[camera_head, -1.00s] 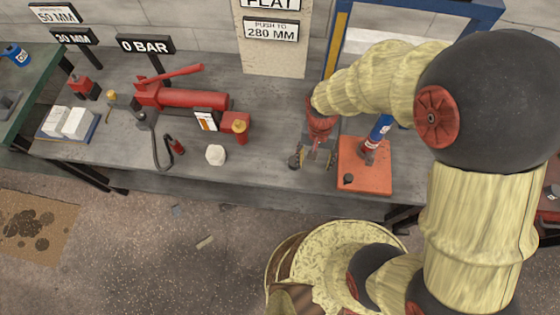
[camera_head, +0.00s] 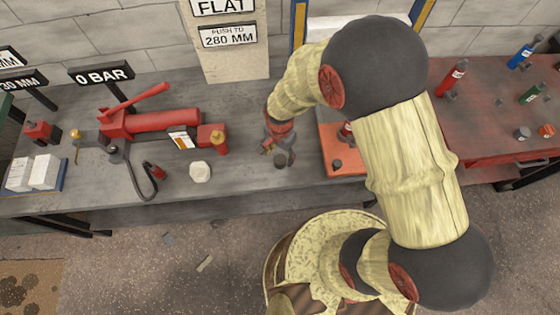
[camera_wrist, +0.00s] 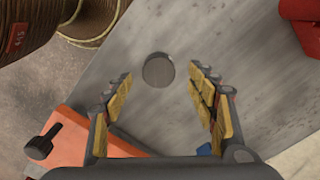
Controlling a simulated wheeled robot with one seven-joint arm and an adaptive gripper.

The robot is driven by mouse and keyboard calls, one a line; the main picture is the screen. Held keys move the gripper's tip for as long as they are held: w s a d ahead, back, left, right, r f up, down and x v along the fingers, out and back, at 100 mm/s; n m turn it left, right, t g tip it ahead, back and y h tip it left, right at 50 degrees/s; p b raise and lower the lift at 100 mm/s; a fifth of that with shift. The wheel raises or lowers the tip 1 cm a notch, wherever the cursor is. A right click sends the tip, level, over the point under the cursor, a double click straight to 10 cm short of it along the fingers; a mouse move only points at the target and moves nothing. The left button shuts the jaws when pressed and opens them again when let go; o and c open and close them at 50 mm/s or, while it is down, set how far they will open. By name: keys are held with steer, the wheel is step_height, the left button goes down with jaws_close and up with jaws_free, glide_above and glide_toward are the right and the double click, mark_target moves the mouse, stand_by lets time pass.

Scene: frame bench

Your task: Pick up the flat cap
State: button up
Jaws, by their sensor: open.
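The flat cap looks like a small dark grey disc (camera_wrist: 158,70) lying on the grey bench top. In the head view it shows as a short grey round piece (camera_head: 281,161) just at my gripper's front. My gripper (camera_head: 274,150) points down over the bench. In the wrist view my gripper (camera_wrist: 161,84) is open, with the cap in line with the gap between its fingertips. Nothing is between the pads, and the height between fingertips and cap is hard to tell.
An orange plate (camera_head: 333,142) with a black knob (camera_wrist: 40,145) lies close to the right of my gripper. A pale faceted block (camera_head: 200,172) and a red hydraulic pump (camera_head: 160,122) stand to the left. A red bench (camera_head: 470,120) is farther right. Bare bench surrounds the cap.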

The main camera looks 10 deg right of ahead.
mark_target(280, 159)
step_height(280, 159, down, 4)
steer(key=shift+d+f+b, duration=0.1)
steer(key=shift+f+b, duration=0.1)
steer(key=shift+b, duration=0.5)
steer(key=shift+r, duration=0.1)
steer(key=shift+c, duration=1)
steer(key=c, duration=1.1)
steer(key=shift+c, duration=0.2)
